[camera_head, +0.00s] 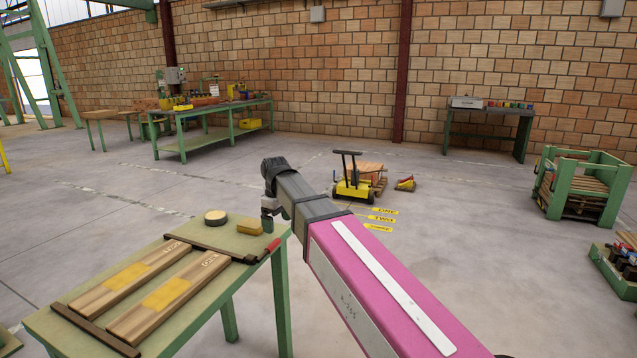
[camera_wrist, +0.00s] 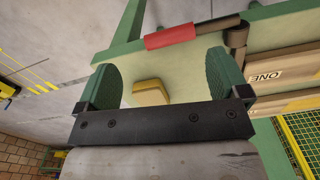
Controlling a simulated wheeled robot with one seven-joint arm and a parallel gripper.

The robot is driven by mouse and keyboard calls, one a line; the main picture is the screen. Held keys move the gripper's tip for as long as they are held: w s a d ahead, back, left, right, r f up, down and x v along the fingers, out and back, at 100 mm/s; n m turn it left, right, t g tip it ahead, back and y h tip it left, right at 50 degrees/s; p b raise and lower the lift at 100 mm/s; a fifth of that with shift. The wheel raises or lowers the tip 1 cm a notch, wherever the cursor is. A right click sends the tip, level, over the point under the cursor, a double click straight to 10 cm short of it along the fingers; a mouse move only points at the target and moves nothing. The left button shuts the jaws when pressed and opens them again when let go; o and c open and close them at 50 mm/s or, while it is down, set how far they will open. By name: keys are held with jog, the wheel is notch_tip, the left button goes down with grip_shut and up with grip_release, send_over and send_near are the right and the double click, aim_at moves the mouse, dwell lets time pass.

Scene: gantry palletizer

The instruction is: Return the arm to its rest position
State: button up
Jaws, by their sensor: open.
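My arm, with a pink link, reaches out over the far right corner of the green worktable (camera_head: 150,250). My gripper (camera_head: 268,216) is partly hidden by the wrist in the head view. In the wrist view my gripper (camera_wrist: 162,72) shows two green pads spread wide apart with nothing held. A small yellow block (camera_head: 250,227) lies on the tabletop just left of my gripper. The block (camera_wrist: 151,92) also shows between the pads in the wrist view; I cannot tell how far below them it is.
Two labelled wooden planks (camera_head: 180,290) lie between dark rails on the table. A round yellowish disc (camera_head: 215,217) sits behind them. A red-ended bar (camera_wrist: 190,35) lies near the table edge. A yellow cart (camera_head: 353,186) stands beyond on the open floor. A green crate (camera_head: 580,190) stands right.

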jog(key=s+d+f+m, duration=0.3)
jog(key=d+f+m, duration=0.1)
jog(key=d+f, duration=0.5)
jog(key=s+d+f+m, duration=0.4)
jog(key=d+f, duration=0.5)
jog(key=d, duration=0.3)
jog(key=s+d+f+m, duration=0.4)
jog(key=d+f, duration=0.5)
jog(key=d, duration=0.1)
jog(key=shift+s+d, duration=0.25)
jog(key=shift+d, duration=0.05)
jog(key=shift+f, duration=0.1)
